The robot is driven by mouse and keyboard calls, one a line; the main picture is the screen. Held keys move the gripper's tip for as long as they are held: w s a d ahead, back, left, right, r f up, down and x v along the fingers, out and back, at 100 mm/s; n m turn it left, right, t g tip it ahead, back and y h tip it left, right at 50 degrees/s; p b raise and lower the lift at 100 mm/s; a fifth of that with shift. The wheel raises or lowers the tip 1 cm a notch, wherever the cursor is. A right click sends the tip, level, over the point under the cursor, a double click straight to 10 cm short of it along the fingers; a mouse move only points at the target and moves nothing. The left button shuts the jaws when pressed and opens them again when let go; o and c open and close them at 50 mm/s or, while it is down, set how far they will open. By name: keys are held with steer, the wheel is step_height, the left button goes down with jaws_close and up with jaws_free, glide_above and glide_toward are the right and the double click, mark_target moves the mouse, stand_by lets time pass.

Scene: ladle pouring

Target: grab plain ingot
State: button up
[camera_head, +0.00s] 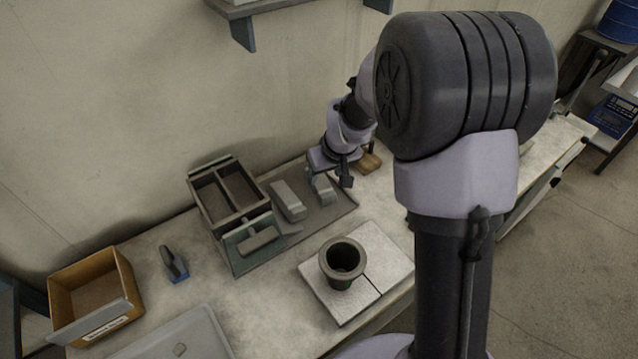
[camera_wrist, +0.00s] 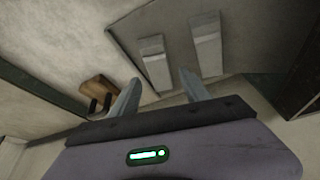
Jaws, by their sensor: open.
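Two grey ingot-like bars lie on a dark mat (camera_head: 340,208). One bar (camera_head: 322,188) is by my gripper, and the other bar (camera_head: 288,200) is to its left. My gripper (camera_head: 335,176) is over the right end of the mat, open and empty. In the wrist view the nearer bar (camera_wrist: 155,60) lies ahead of and roughly between my open fingertips (camera_wrist: 160,78); the other bar (camera_wrist: 207,43) is to the right. A third grey bar (camera_head: 258,240) is in front of the divided box. I cannot tell which bar is plain.
A dark divided box (camera_head: 205,205) stands left of the bars against the wall. A dark cup (camera_head: 343,262) stands on pale slabs (camera_head: 390,258) in front. A wooden block (camera_head: 370,161) lies just beyond my gripper. An orange-brown bin (camera_head: 125,290) and a blue-handled tool (camera_head: 173,265) are at left.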

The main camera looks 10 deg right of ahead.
mark_target(321, 181)
steer(key=b+x, duration=0.1)
steer(key=x, duration=0.3)
steer(key=w+b+x, duration=0.1)
steer(key=x, duration=0.3)
steer(key=shift+w+d+b, duration=0.1)
steer(key=shift+d+b, duration=0.05)
steer(key=shift+b, duration=0.15)
steer(key=shift+r, duration=0.1)
jaws_close()
